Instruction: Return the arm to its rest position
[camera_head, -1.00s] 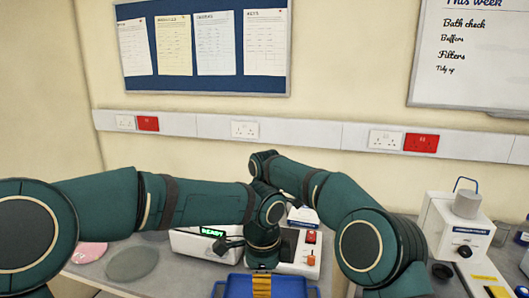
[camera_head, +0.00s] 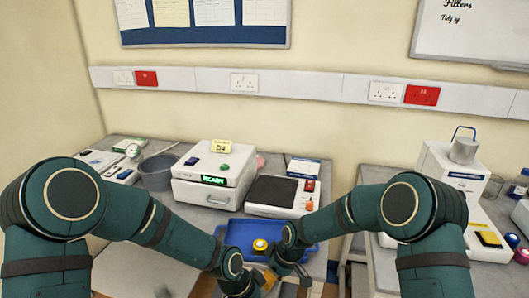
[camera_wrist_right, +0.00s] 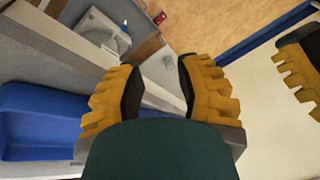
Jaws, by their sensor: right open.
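My right arm (camera_head: 430,215) comes in from the right and bends down to the front of the bench. My right gripper (camera_head: 301,277) is low at the bottom middle of the head view. In the right wrist view its yellow fingers (camera_wrist_right: 157,85) are spread with nothing between them. My left arm (camera_head: 165,232) reaches in from the left, and my left gripper (camera_head: 266,281) is close beside the right one. Its jaw opening is not clear. Yellow fingers, apparently the left gripper's, show at the right edge of the wrist view (camera_wrist_right: 300,70).
A bench gap lies right of the tray.

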